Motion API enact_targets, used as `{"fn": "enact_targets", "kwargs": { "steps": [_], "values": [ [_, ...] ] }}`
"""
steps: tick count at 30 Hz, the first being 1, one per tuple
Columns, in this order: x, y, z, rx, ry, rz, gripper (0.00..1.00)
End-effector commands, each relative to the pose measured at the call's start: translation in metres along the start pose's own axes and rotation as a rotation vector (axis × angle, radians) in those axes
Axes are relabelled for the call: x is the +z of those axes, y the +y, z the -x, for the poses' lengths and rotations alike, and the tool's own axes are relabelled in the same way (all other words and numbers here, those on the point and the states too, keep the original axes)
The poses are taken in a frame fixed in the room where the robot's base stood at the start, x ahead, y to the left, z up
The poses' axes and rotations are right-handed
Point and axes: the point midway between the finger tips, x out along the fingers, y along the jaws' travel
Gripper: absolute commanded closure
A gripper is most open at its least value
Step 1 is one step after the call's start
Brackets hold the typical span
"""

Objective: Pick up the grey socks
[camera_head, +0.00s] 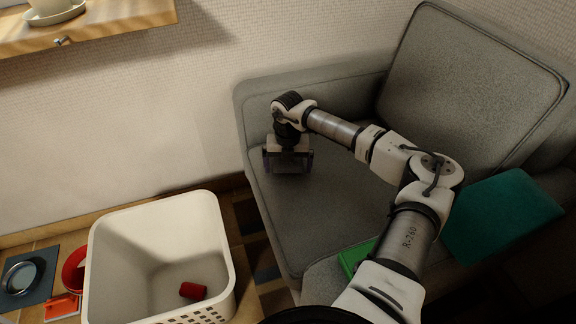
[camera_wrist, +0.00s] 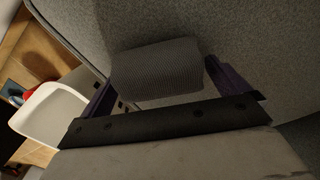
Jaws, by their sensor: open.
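The grey socks (camera_wrist: 158,68) show in the wrist view as a ribbed, rolled grey bundle on the grey sofa seat. My gripper (camera_wrist: 160,76) is open, with one dark purple finger on each side of the bundle. The bundle lies between the fingers; I cannot tell whether either touches it. In the head view my gripper (camera_head: 288,164) points down at the left part of the sofa seat (camera_head: 325,215), close to the armrest. The socks are hidden behind the gripper in that view.
A white basket (camera_head: 103,255) stands on the floor left of the sofa, with a red rolled item (camera_head: 193,290) inside. A teal cushion (camera_head: 500,215) and a green object (camera_head: 352,258) are on the right. A wooden shelf (camera_head: 110,25) hangs upper left. The sofa armrest (camera_head: 345,97) rises behind my gripper.

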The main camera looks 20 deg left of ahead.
Motion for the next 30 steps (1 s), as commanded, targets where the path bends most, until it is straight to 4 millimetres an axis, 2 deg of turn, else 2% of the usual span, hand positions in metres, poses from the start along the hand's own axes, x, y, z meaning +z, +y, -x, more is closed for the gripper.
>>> {"fn": "enact_targets", "kwargs": {
  "steps": [1,11,19,23,26,30],
  "values": [
    [0.0,0.0,0.0,0.0,0.0,0.0,0.03],
    [0.0,0.0,0.0,0.0,0.001,0.0,0.45],
    [0.0,0.0,0.002,0.0,0.0,0.0,0.45],
    [0.0,0.0,0.01,0.0,0.0,0.0,0.45],
    [0.001,-0.001,0.023,-0.001,-0.002,-0.001,0.45],
    [0.001,-0.001,0.051,-0.002,-0.003,-0.001,0.45]
  ]
}}
